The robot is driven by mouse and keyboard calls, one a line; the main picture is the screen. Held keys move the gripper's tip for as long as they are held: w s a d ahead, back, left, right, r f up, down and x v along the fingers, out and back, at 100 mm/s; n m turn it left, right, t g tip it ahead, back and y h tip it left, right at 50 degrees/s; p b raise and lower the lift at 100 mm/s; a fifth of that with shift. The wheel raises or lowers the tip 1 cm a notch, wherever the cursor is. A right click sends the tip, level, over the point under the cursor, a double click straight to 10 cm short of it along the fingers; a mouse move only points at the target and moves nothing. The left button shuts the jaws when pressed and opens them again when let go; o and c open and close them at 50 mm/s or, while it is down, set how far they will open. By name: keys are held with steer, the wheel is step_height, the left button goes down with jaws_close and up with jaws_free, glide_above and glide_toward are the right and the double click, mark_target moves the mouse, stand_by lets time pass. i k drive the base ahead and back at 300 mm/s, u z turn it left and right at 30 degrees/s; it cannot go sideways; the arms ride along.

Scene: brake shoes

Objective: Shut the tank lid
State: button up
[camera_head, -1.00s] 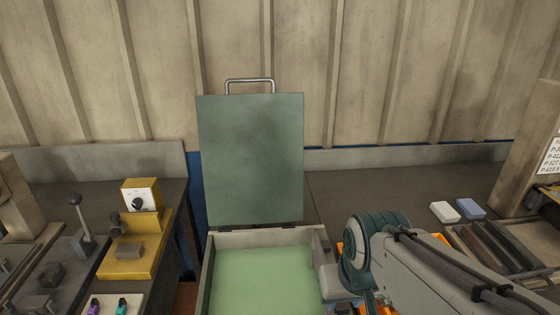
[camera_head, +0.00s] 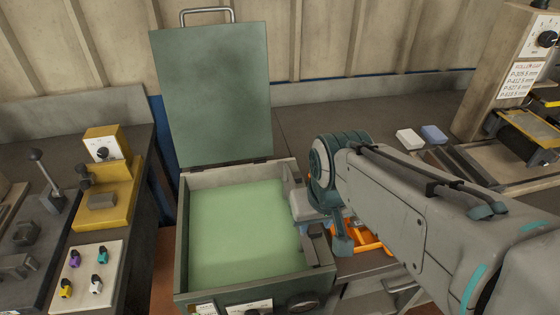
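The tank (camera_head: 181,255) is a green-grey box with pale green liquid (camera_head: 240,230) inside. Its lid (camera_head: 213,95) is a flat green panel standing open, nearly upright, hinged at the tank's back edge. A metal bar handle (camera_head: 207,12) is on the lid's top edge. My arm reaches in from the right, and its end is beside the tank's right wall, apart from the lid.
An orange tray (camera_head: 370,238) lies on the right bench, partly behind my arm. A white block (camera_head: 410,138) and a blue block (camera_head: 434,134) lie farther back. A yellow device (camera_head: 105,195) and a panel of coloured knobs (camera_head: 88,275) stand on the left bench. A corrugated wall closes the back.

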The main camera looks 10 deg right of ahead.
mark_target(214, 79)
steer(key=z, duration=0.05)
steer(key=k, duration=0.5)
steer(key=z, duration=1.7)
steer(key=k, duration=0.85)
steer(key=u, duration=1.75)
steer(key=i, duration=1)
